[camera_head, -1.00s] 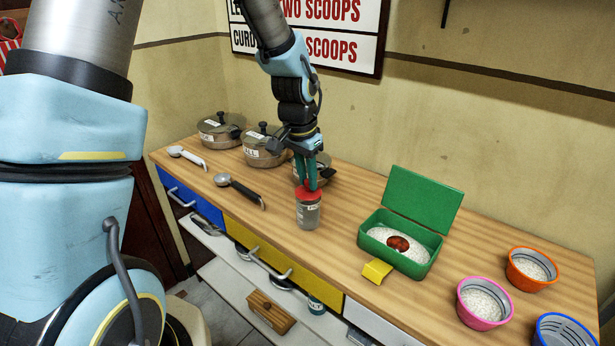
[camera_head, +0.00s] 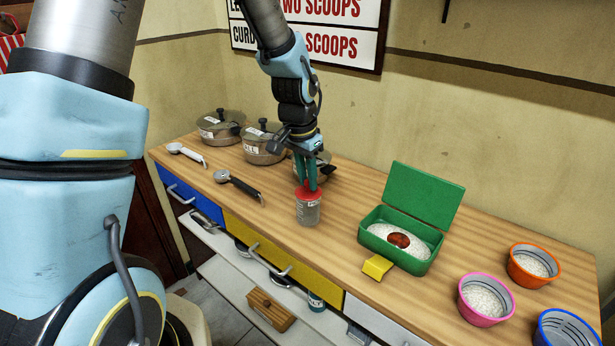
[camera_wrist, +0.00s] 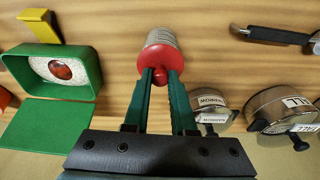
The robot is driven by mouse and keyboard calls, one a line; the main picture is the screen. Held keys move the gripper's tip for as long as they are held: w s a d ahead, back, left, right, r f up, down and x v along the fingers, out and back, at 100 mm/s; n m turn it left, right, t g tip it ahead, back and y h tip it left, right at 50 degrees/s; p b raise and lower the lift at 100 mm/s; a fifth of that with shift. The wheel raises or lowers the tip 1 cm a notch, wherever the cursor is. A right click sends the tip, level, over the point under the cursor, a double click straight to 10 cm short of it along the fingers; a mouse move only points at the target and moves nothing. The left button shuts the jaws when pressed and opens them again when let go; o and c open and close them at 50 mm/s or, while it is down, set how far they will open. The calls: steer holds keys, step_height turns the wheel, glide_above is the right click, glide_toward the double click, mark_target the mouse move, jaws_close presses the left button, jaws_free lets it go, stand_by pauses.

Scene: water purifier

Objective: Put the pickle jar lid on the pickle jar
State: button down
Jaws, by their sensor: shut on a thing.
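The pickle jar (camera_head: 308,212) is a clear grey jar standing upright on the wooden counter; it also shows in the wrist view (camera_wrist: 161,38). The red lid (camera_head: 309,194) is at the top of the jar and looks level with its rim. Whether it is fully seated cannot be told. In the wrist view the lid (camera_wrist: 150,58) covers the jar mouth, with a small red knob at its middle. My gripper (camera_head: 308,187) is above the jar, pointing down. Its green fingers (camera_wrist: 160,80) are shut on the lid's knob.
Metal pots (camera_head: 262,147) stand behind and left of the jar, one partly hidden by my gripper. Two scoops (camera_head: 238,185) lie left. An open green box (camera_head: 405,258) with white grains stands right, beyond bare counter. Bowls (camera_head: 484,300) are at far right.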

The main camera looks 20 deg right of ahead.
mark_target(303, 195)
steer(key=c, duration=1)
jaws_free()
step_height(303, 195, up, 11)
steer(key=a+p, duration=0.1)
steer(key=p, duration=0.7)
steer(key=shift+s+a+p, duration=0.25)
steer(key=shift+s+p, duration=0.1)
steer(key=shift+f, duration=0.1)
